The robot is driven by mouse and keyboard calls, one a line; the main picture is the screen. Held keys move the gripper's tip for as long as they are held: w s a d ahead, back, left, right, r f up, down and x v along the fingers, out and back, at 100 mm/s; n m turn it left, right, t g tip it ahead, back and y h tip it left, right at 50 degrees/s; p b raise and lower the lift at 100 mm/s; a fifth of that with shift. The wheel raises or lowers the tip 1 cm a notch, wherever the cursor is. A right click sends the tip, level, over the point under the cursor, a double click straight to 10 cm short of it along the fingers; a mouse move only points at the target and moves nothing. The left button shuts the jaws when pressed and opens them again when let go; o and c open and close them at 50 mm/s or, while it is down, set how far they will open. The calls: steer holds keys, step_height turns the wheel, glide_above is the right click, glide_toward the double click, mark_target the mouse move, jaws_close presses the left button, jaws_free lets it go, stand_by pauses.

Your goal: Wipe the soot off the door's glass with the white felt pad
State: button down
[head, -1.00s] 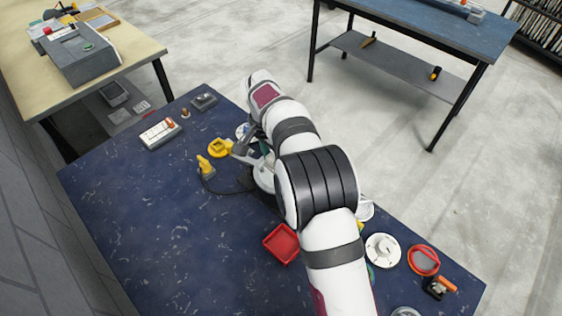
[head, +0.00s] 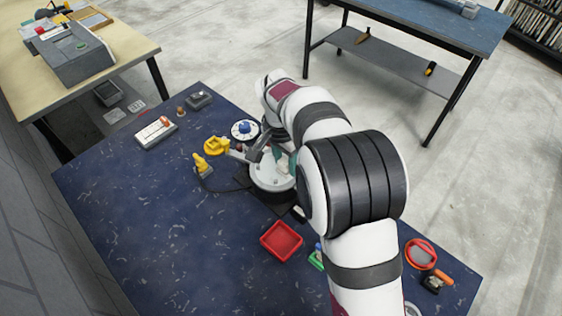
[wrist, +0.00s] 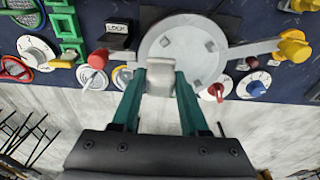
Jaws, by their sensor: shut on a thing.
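My gripper (wrist: 160,88) has two teal fingers, shut on a small pale block (wrist: 160,77) that looks like the white felt pad. The block is at the near edge of a round, pale grey disc (wrist: 190,42) with several small square bosses. This disc may be the door; I cannot make out glass or soot on it. In the head view the disc (head: 268,180) shows partly, left of my arm, which hides much of the gripper. I cannot tell whether the block touches the disc.
A red tray (head: 281,241) lies in front of the disc. Yellow parts (head: 215,146) and a dial with a blue knob (head: 244,130) stand to its left and behind. A red ring (head: 421,253) lies at right. The blue table's left front (head: 150,240) is clear.

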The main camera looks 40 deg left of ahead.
steer(key=shift+r, duration=3.2)
steer(key=w+d+r, duration=0.3)
steer(key=d, duration=0.6)
steer(key=w+d+r, duration=0.3)
steer(key=d, duration=0.6)
steer(key=w+d+r, duration=0.2)
steer(key=d, duration=0.8)
steer(key=s+d+r, duration=0.1)
steer(key=d, duration=0.5)
steer(key=s+d+r, duration=0.1)
steer(key=s+d, duration=0.1)
steer(key=d, duration=0.3)
steer(key=shift+s+d+r, duration=0.3)
steer(key=shift+d+r, duration=0.05)
steer(key=shift+d, duration=0.05)
steer(key=shift+a, duration=0.1)
